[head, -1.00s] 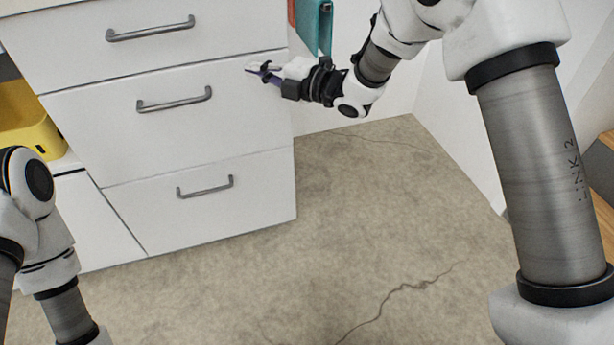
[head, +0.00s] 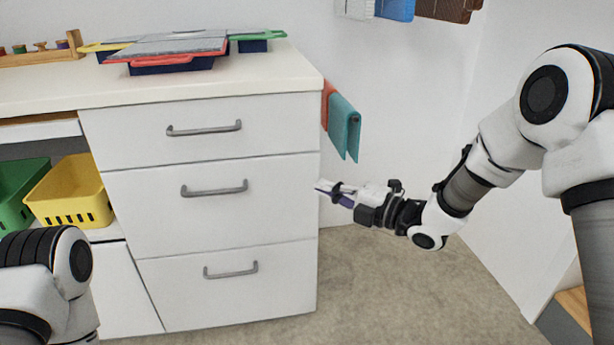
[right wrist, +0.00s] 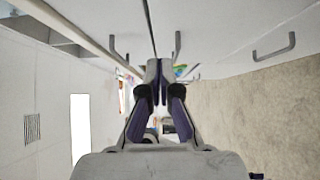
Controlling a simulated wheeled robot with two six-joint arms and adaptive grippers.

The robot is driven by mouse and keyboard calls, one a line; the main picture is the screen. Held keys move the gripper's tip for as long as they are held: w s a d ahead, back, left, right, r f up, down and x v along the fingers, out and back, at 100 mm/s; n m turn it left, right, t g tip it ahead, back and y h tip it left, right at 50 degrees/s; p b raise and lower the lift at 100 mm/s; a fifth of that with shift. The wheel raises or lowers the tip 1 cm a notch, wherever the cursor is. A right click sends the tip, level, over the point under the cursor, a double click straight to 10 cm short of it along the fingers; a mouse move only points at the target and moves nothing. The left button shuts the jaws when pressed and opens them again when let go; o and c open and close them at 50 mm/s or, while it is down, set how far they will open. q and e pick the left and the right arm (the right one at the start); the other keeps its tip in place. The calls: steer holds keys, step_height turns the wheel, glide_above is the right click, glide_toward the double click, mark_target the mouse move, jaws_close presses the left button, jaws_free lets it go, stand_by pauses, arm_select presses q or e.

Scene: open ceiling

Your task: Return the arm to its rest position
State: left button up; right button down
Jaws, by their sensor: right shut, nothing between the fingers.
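My right arm (head: 470,185) comes in from the right in the head view. Its gripper (head: 322,188) is shut and empty, pointing left at the right edge of the drawer cabinet's front. In the right wrist view the gripper's fingertips (right wrist: 160,66) are together with nothing between them. My left arm (head: 55,280) shows only in part at the lower left of the head view. The left gripper is out of view.
The white cabinet has closed drawers (head: 215,210). Teal and orange cloths (head: 343,128) hang at its side. Lidded containers (head: 170,50) stand on the countertop (head: 40,88). Yellow (head: 72,192) and green (head: 20,190) baskets sit at left. The floor (head: 400,290) is clear.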

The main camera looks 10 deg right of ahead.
steer(key=s+f+m+g+h, duration=0.25)
steer(key=s+f, duration=0.25)
steer(key=f, duration=0.5)
steer(key=s+f+m+g+h, duration=0.1)
steer(key=s+f+m, duration=0.3)
steer(key=f, duration=0.6)
steer(key=s+f+m+g+h, duration=0.2)
steer(key=s+f, duration=0.4)
steer(key=f, duration=0.4)
steer(key=s+d+f+m+g+h, duration=0.2)
steer(key=s+d+f+m, duration=0.1)
steer(key=s+f+m, duration=0.3)
steer(key=s+d+f+m+g+h, duration=0.2)
steer(key=s+f+m+h, duration=0.1)
steer(key=s, duration=0.6)
steer(key=s+d+m+g+h, duration=0.25)
steer(key=s+d+m, duration=0.25)
steer(key=s+m, duration=0.35)
step_height(320, 180, up, 34)
steer(key=m+p, duration=0.1)
steer(key=p, duration=3.3)
steer(key=shift+w+a+r+g+p, duration=0.15)
steer(key=shift+w+a+g+p, duration=0.1)
steer(key=shift+w+g+p, duration=0.2)
